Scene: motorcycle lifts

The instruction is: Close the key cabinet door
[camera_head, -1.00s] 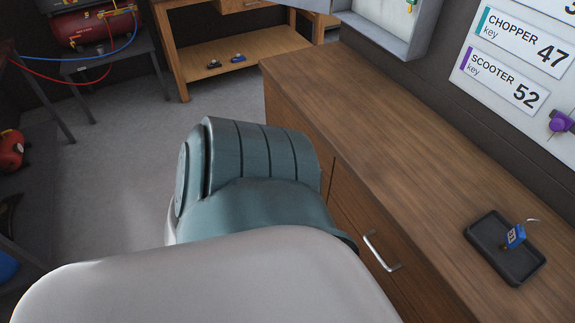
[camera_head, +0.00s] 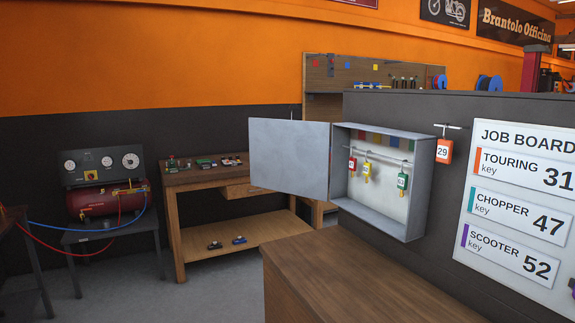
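The grey metal key cabinet (camera_head: 411,228) hangs on the dark wall above the wooden counter. Its door (camera_head: 290,158) is hinged on the cabinet's left side and stands wide open, swung out to the left. Neither of my grippers shows in the head view.
The wooden counter (camera_head: 345,282) runs below the cabinet. An orange tag 29 (camera_head: 444,151) hangs on a hook just right of it, beside the job board (camera_head: 515,205). A workbench (camera_head: 228,255) and a red compressor (camera_head: 105,203) stand farther back left.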

